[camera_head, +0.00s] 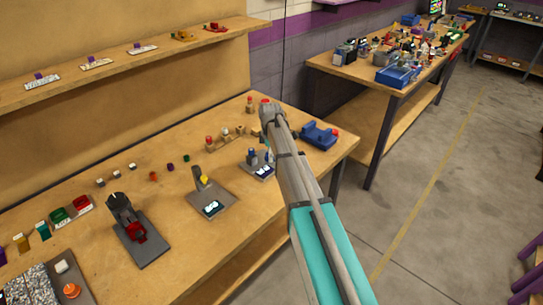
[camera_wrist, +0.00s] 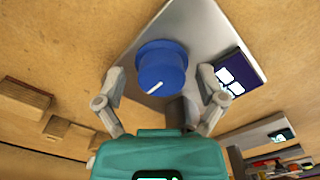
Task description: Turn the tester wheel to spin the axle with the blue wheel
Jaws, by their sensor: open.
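A blue wheel (camera_wrist: 161,68) with a white line on its face fills the middle of the wrist view. It stands on a grey plate (camera_wrist: 190,22) that also carries a dark display (camera_wrist: 236,78) with white marks. My gripper (camera_wrist: 161,75) is open, with one finger on each side of the blue wheel and a visible gap on both sides. In the head view, blue parts (camera_head: 252,155) show on the small plate by my gripper (camera_head: 265,148); the display (camera_head: 264,171) lies at its front. My arm partly hides this station. I cannot make out a separate tester wheel.
On the same bench (camera_head: 180,265) stand a plate with a yellow part (camera_head: 203,180), a dark stand with a red part (camera_head: 136,232) and a blue device (camera_head: 319,135). Wooden blocks (camera_head: 225,137) lie behind. A shelf (camera_head: 120,75) runs along the wall.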

